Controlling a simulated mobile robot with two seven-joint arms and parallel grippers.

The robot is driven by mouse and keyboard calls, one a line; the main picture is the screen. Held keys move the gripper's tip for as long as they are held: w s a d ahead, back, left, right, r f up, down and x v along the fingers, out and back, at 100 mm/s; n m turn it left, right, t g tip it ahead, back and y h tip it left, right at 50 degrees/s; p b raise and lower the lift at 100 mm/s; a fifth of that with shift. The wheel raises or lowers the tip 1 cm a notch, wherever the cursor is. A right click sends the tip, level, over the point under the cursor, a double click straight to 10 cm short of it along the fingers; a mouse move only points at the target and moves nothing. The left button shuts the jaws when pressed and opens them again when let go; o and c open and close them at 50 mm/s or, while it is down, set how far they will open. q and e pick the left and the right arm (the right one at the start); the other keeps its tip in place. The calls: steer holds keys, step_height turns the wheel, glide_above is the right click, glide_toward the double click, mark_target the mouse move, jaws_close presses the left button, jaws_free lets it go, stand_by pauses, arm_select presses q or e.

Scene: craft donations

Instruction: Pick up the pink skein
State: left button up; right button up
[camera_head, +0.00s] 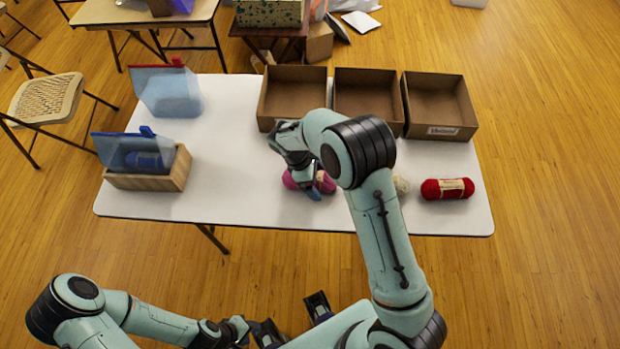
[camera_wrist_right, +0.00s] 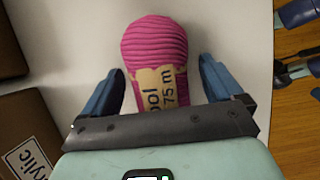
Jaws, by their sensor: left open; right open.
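The pink skein (camera_head: 290,181) lies on the white table (camera_head: 240,205) near its front edge, partly hidden by my right gripper in the head view. In the right wrist view the pink skein (camera_wrist_right: 155,48) has a tan label reading "ool 75 m". My right gripper (camera_wrist_right: 165,85) is open, one blue finger on each side of the skein, with gaps showing between fingers and yarn. It also shows over the skein in the head view (camera_head: 308,188). My left gripper (camera_head: 292,318) is open and empty, low in front of the table.
A red skein (camera_head: 447,189) and a cream ball (camera_head: 402,184), partly hidden by my arm, lie to the right. Cardboard boxes (camera_head: 440,104) stand along the back. The table between is clear.

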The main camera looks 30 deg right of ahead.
steer(key=c, duration=1)
steer(key=shift+c, duration=0.2)
steer(key=shift+r, duration=0.1)
